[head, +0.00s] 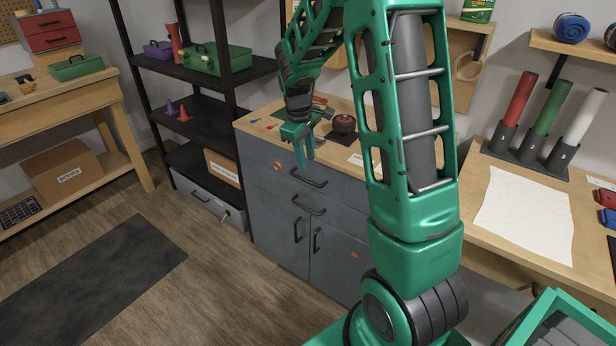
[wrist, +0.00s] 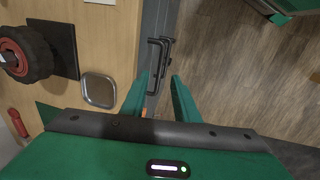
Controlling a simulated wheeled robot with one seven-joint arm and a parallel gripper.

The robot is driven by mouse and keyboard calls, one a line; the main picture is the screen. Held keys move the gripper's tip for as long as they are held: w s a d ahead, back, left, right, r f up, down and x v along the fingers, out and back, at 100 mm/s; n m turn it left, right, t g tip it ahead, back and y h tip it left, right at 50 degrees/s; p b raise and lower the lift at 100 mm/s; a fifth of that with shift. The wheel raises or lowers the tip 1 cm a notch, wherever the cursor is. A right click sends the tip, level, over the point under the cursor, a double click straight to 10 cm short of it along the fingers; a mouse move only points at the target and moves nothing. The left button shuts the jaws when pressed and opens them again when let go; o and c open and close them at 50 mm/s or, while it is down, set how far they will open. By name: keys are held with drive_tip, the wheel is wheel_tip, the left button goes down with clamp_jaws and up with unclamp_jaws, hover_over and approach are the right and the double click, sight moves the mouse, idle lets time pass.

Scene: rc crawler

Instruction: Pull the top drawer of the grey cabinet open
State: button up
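The grey cabinet (head: 262,184) stands in the middle of the head view, under a wooden worktop. Its top drawer (head: 256,158) is shut and has a dark bar handle (head: 309,178). My gripper (head: 305,160) points down at the cabinet's front edge, just above that handle in the head view. In the wrist view its two green fingers (wrist: 160,80) are apart with nothing held between them. Dark bar handles (wrist: 154,66) show just beyond the fingertips there. I cannot tell whether a finger touches the handle.
A second drawer handle (head: 309,206) and two door handles (head: 298,230) sit lower on the cabinet. A black wheel with a red hub (wrist: 22,54) lies on the worktop. A black shelf rack (head: 236,110) stands left of the cabinet. The wooden floor in front is clear.

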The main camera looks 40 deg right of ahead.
sight(309, 181)
drive_tip(key=f, duration=0.3)
drive_tip(key=d+f, duration=0.1)
drive_tip(key=f, duration=0.4)
drive_tip(key=shift+w+d+f, duration=0.25)
drive_tip(key=shift+f, duration=0.1)
clamp_jaws()
